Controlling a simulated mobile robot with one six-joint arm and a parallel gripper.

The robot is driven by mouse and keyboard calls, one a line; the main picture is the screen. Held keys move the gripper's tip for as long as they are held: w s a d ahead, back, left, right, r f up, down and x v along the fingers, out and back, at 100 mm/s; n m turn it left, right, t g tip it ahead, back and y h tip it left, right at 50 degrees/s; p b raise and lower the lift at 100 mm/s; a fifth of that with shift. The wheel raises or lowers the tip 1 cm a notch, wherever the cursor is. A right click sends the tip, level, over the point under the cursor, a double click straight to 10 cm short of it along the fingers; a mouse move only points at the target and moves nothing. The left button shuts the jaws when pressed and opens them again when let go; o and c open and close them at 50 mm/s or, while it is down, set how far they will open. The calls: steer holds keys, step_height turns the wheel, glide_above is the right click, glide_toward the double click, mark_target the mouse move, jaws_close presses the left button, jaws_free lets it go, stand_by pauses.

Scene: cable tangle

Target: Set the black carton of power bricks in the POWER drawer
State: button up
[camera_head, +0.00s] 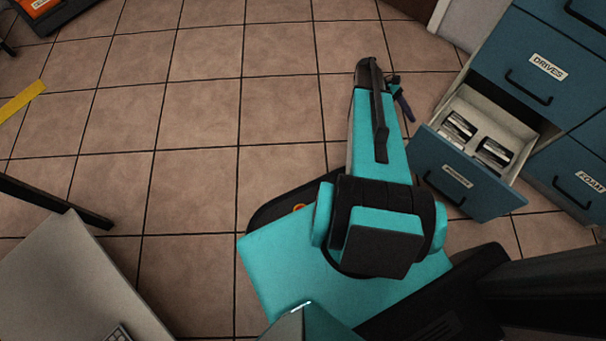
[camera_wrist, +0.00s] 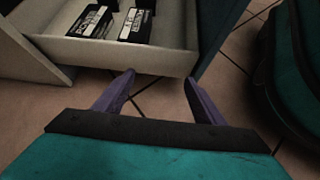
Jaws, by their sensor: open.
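The open blue drawer (camera_head: 443,183) stands low in the cabinet at right, with a label too small to read. Two black cartons with white labels lie inside it, one farther back (camera_head: 459,127) and one nearer its front (camera_head: 494,153). Both also show in the wrist view, at left (camera_wrist: 90,22) and right (camera_wrist: 136,25). The left one's label seems to begin with POWER. My gripper (camera_head: 402,100) is left of the drawer. In the wrist view my gripper (camera_wrist: 159,79) is open and empty, its purple fingertips beside the pale drawer side wall (camera_wrist: 120,56), apart from both cartons.
The cabinet's DRIVES drawer (camera_head: 528,84) and FOAM drawer (camera_head: 578,188) are closed. A grey table (camera_head: 70,280) stands at lower left. An orange item (camera_head: 38,7) sits in a dark tray at upper left. The tiled floor between is clear, with a yellow strip (camera_head: 20,102).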

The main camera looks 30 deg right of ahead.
steer(key=a+f+t, duration=0.1)
steer(key=a+f, duration=0.1)
steer(key=a, duration=0.5)
steer(key=w+a+f+t+y, duration=0.1)
steer(key=a+f, duration=0.1)
steer(key=a, duration=0.6)
steer(key=w+a+f+m+t, duration=0.1)
steer(key=a+f, duration=0.2)
steer(key=a, duration=0.4)
steer(key=shift+a+f, duration=0.1)
steer(key=shift+a, duration=0.2)
steer(key=shift+m+t+y, duration=0.5)
steer(key=shift+m+y, duration=0.1)
steer(key=shift+y, duration=0.3)
steer(key=a, duration=0.3)
steer(key=s+a+f, duration=0.1)
steer(key=a, duration=0.6)
steer(key=shift+s+f, duration=0.3)
steer(key=shift+s, duration=0.1)
steer(key=s+a, duration=0.1)
steer(key=a, duration=0.3)
steer(key=s+a+m+y, duration=0.1)
steer(key=s+a, duration=0.1)
steer(key=a, duration=0.2)
steer(key=s+a+m, duration=0.1)
steer(key=a, duration=0.3)
steer(key=shift+s+f+t+y, duration=0.25)
steer(key=shift+f+t+y, duration=0.05)
steer(key=shift+f+t, duration=0.1)
